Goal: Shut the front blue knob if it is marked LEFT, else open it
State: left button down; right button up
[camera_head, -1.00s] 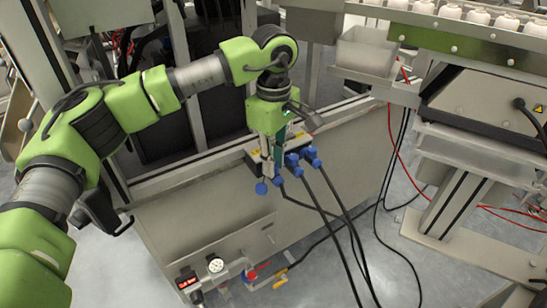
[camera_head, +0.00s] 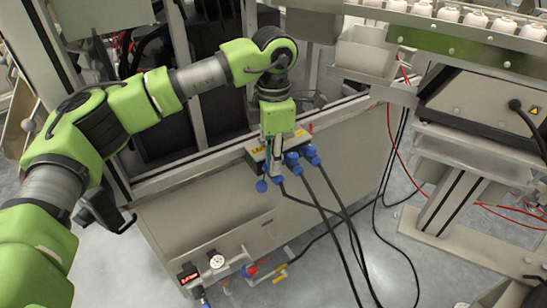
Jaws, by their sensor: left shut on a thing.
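My left gripper (camera_head: 273,167) points down at the front of a small valve block (camera_head: 257,157) on top of the grey cabinet's front wall. It is shut on a blue knob (camera_head: 278,180) at the block's front; its fingers hide part of that knob. Another blue knob (camera_head: 262,186) hangs just left of the fingertips. Blue fittings (camera_head: 311,153) with black cables sit close on the right. A yellow label (camera_head: 258,150) lies on the block, partly hidden by the gripper; its lettering is too small to read surely. My right gripper is not in view.
The grey cabinet (camera_head: 200,215) fills the middle. A pressure gauge (camera_head: 217,261), a red display (camera_head: 188,276) and a yellow-handled valve (camera_head: 280,276) sit low at its front. Black cables (camera_head: 340,235) hang to the floor. A conveyor with white caps (camera_head: 476,16) runs at upper right.

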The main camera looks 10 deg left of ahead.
pick_arm(q)
jog(key=shift+n, duration=0.5)
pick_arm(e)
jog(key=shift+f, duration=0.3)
pick_arm(q)
jog(key=c, duration=1.9)
grip_release()
jog(key=shift+w+r, duration=0.1)
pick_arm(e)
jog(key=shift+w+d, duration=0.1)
pick_arm(q)
jog(key=shift+r, duration=3.95)
jog(key=shift+d+f, duration=0.1)
